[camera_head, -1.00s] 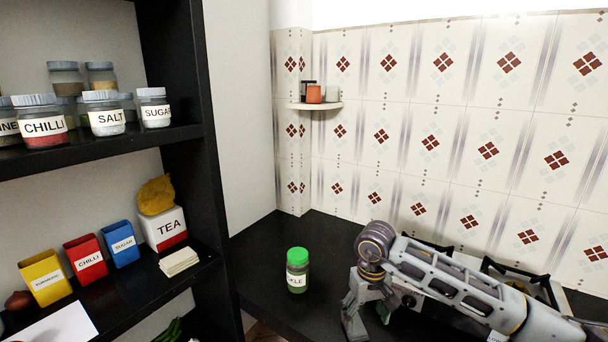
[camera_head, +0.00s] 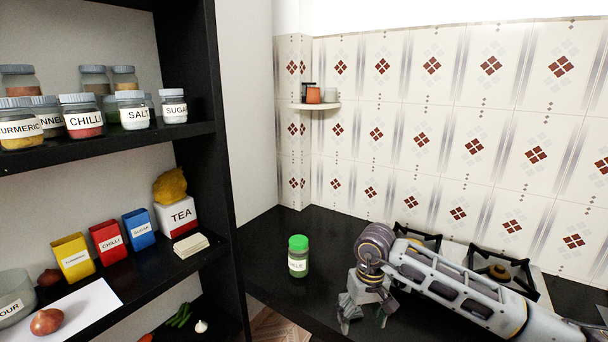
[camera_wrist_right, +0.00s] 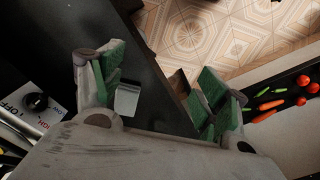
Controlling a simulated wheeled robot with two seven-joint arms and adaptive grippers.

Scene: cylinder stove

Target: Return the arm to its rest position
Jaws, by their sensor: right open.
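My right gripper (camera_head: 364,314) is in the lower right of the head view, its arm coming in from the right over the black counter. Its fingers are apart and hold nothing. In the right wrist view the open fingers (camera_wrist_right: 162,92) show green pads, with the counter edge and the floor below them. My left gripper is not in view. The jar with a green lid (camera_head: 298,257) stands upright on the counter, left of my right gripper and apart from it.
A stove with black grates (camera_head: 490,268) lies behind my right arm. A black shelf (camera_head: 120,145) on the left holds labelled jars, coloured boxes and a TEA tin (camera_head: 177,216). A small wall shelf (camera_head: 318,105) holds small pots. The counter (camera_head: 262,232) around the green-lidded jar is clear.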

